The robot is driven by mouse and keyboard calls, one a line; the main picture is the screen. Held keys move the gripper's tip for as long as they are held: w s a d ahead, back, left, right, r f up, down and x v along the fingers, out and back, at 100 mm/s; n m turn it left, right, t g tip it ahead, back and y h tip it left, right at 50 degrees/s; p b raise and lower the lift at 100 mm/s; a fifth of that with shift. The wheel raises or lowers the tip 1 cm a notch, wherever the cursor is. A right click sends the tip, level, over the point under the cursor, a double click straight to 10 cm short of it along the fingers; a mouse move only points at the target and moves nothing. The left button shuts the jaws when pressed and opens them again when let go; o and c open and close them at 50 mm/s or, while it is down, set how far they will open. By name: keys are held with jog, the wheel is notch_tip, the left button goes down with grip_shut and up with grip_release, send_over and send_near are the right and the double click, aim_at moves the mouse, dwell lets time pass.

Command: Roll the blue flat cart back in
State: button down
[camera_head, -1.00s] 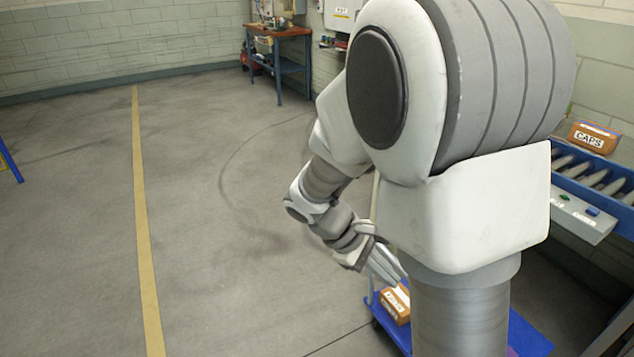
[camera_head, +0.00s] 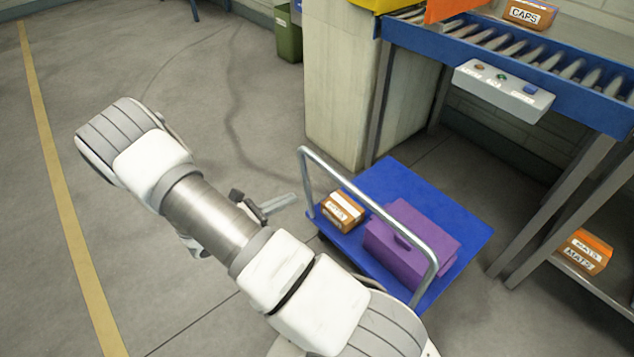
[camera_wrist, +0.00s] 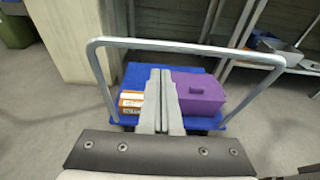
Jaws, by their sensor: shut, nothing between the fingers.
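The blue flat cart (camera_head: 388,180) stands on the floor partly beside and under the conveyor's near end. Its grey tubular handle (camera_head: 370,203) rises on the side facing me. A purple box (camera_head: 412,238) and a small orange-brown labelled box (camera_head: 342,210) sit on its deck. My gripper (camera_head: 290,199) is shut and empty, left of the handle and apart from it in the head view. In the wrist view my fingers (camera_wrist: 160,73) are together and point at the cart deck (camera_wrist: 140,76), with the handle bar (camera_wrist: 185,45) crossing beyond their tips. The wheels are mostly hidden.
The conveyor (camera_head: 520,55) with rollers and a control box (camera_head: 503,90) stands at upper right on grey legs. A concrete pillar (camera_head: 345,90) is behind the cart. A labelled orange box (camera_head: 583,252) sits on a low shelf. Floor at left is clear, with a yellow line (camera_head: 62,200).

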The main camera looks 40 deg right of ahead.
aim_at(335, 178)
jog(key=b+x, duration=0.3)
jog(key=x, duration=1)
jog(key=shift+d+f+b, duration=0.2)
jog(key=shift+d+b, duration=0.2)
jog(key=shift+d, duration=0.1)
